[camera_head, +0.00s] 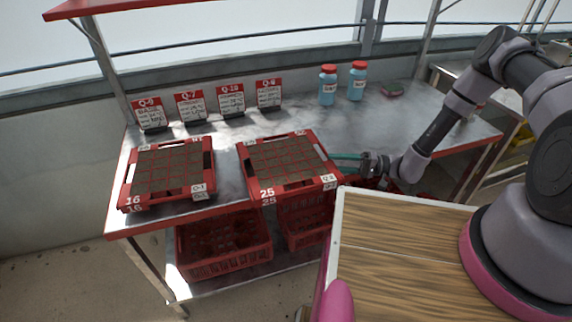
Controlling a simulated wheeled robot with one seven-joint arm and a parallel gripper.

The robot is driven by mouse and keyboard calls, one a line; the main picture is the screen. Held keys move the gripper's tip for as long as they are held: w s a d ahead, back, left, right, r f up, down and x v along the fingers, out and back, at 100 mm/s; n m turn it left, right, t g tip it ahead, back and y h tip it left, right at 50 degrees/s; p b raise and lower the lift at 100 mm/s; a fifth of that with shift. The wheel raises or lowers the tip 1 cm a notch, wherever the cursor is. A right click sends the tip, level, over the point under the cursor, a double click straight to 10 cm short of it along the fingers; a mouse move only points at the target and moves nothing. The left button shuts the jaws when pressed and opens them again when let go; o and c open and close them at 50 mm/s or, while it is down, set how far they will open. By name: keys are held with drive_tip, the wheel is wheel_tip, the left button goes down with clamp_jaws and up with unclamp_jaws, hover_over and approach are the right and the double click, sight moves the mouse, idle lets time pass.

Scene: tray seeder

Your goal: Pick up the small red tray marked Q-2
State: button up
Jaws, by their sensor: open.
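A red tray (320,181) filled with dark soil blocks stands on the metal table. It bears the number 25 and small white labels at its front right corner, one of which appears to read Q-2. A second red tray (128,196) with soil blocks stands to its left, bearing the number 16 and a label that looks like Q-1. My gripper (342,158) is open at the right side of the tray numbered 25, its teal fingers pointing left towards the tray's rim. Whether the fingers touch or straddle the rim is too small to tell.
Red-and-white cards (191,107) stand behind the trays. Two blue bottles with red caps (328,86) stand at the back. Red crates (225,245) sit on the shelf below. My wood-topped base is close in front. The table between the bottles and trays is mostly clear.

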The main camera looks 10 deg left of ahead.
drive_tip(key=shift+a, duration=0.5)
clamp_jaws()
drive_tip(key=shift+r, duration=0.1)
idle(1.0)
